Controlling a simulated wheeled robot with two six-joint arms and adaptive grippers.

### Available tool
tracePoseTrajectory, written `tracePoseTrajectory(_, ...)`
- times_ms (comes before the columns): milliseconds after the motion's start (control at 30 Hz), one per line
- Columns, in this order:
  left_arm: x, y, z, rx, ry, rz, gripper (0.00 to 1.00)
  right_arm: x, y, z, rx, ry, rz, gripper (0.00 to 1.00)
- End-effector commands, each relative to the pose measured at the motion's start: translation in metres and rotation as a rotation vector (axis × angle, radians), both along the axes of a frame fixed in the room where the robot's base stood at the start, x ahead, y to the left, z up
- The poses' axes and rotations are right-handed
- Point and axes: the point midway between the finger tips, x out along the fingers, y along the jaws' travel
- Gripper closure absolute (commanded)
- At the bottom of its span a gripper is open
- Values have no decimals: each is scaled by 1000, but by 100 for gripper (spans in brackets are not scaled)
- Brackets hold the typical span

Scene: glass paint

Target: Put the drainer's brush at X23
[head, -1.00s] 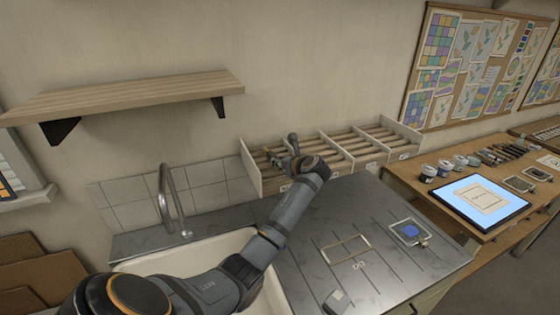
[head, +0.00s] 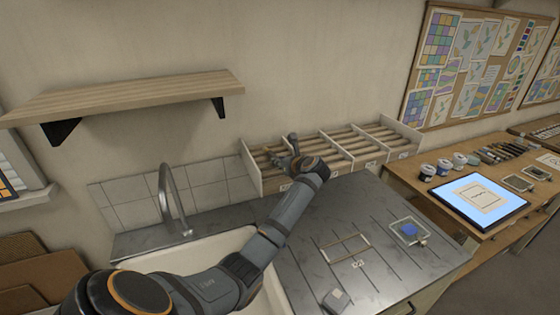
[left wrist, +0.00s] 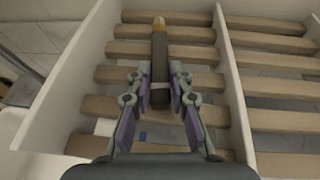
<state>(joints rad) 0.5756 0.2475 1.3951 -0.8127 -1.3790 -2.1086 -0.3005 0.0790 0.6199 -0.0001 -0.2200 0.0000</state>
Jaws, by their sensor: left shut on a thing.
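My left gripper (head: 288,158) is over the leftmost bay of the pale slatted rack (head: 251,172) at the back of the counter. In the left wrist view, the left gripper (left wrist: 160,72) is shut on a brush (left wrist: 160,48) with a dark body and a tan tip. The brush points away from the wrist, above the wooden slats (left wrist: 195,33). I cannot tell if it touches them. A thin outlined rectangle (head: 345,248) lies on the grey counter with a small label (head: 357,264) in front, too small to read surely. My right gripper is not in view.
The sink (head: 215,250) and its tap (head: 166,195) are left of the counter. A clear tray with a blue patch (head: 410,230) and a small grey block (head: 336,300) lie on the counter. A wooden shelf (head: 130,97) hangs above. Jars and a lit tablet (head: 478,200) stand at right.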

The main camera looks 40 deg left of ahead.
Motion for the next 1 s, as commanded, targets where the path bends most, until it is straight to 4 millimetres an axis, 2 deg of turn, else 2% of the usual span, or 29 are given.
tracePoseTrajectory(900, 0, 0, 1, 0, 0, 0, 100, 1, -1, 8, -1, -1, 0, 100)
tracePoseTrajectory(933, 0, 0, 1, 0, 0, 0, 76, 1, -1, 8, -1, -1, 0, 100)
tracePoseTrajectory(1000, 0, 0, 1, 0, 0, 0, 67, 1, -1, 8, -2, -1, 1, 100)
